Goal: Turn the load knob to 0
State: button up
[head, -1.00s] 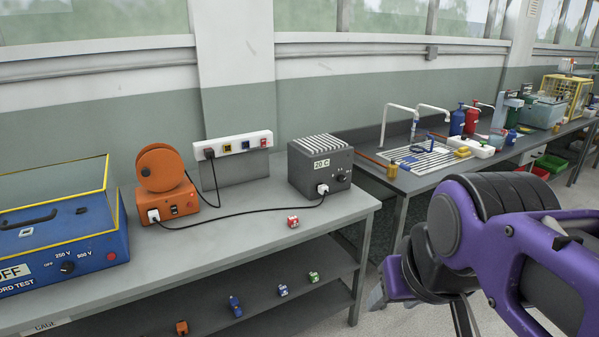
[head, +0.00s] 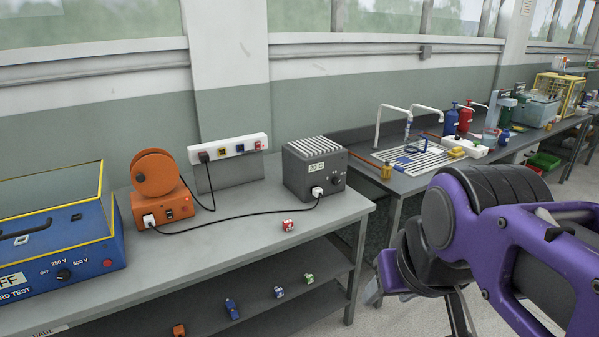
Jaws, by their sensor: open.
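A dark grey finned box (head: 302,176) with a "20 C" display stands at the right end of the near bench. A small black knob (head: 337,180) is on its front face, right of a white plug (head: 317,191). The markings around the knob are too small to read. My gripper (head: 418,302) is at the lower right, in front of and to the right of the bench end, apart from the box and knob. It is open, and I see nothing in it. My purple arm hides part of it.
A black cable links the box to an orange reel unit (head: 162,207). A blue tester (head: 70,245) stands at left. Several small blocks lie on the lower shelf (head: 260,308). Bare floor shows right of the bench.

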aim_at(336, 181)
jog(key=i+l, duration=0.2)
jog(key=i, duration=0.2)
jog(key=i+l+z, duration=0.1)
jog(key=i+l, duration=0.15)
jog(key=i, duration=0.15)
